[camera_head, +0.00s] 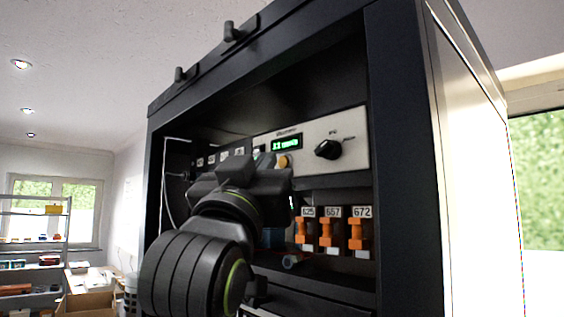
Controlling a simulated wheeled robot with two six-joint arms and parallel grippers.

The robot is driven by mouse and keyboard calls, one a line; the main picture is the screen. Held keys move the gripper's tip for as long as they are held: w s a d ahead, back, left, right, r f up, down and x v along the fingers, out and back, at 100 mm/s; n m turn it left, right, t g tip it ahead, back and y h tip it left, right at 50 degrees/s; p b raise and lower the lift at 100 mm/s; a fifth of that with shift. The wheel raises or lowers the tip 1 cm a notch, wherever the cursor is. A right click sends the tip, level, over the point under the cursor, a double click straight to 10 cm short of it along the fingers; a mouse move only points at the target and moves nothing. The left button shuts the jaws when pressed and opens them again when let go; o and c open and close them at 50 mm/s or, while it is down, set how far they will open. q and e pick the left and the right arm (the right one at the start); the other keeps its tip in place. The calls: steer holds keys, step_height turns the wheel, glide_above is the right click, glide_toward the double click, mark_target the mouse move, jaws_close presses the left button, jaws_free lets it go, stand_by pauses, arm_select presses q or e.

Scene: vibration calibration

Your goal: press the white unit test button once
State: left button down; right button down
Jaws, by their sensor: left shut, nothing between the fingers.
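The white unit (345,133) sits in the upper part of a dark cabinet. Its front has a lit green display (286,144), a black knob (328,149) to the right and a round yellow-orange button (283,161) below the display. My left gripper (264,165) is shut and empty, just left of and below that button. Whether it touches the unit's face cannot be told. The gripper and arm hide the unit's lower left part. My right gripper is not in view.
The dark cabinet frame (405,170) surrounds the opening on the right and top. Below the unit stand orange parts (330,232) with labels 625, 657 and 672. Small labelled items (212,160) line the left inside. A shelf (35,245) stands far left.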

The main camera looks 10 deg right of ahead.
arm_select(q)
steer(key=shift+w+d, duration=0.15)
steer(key=shift+d, duration=0.1)
steer(key=shift+w+d, duration=0.25)
steer(key=shift+d, duration=0.05)
stand_by(0.8)
stand_by(0.3)
steer(key=shift+s+a, duration=0.45)
steer(key=shift+a, duration=0.15)
steer(key=shift+s+a+p, duration=0.15)
steer(key=shift+s+a, duration=0.6)
steer(key=shift+a, duration=0.3)
steer(key=shift+s+a+p, duration=0.15)
steer(key=shift+s+a, duration=0.55)
steer(key=shift+a, duration=0.3)
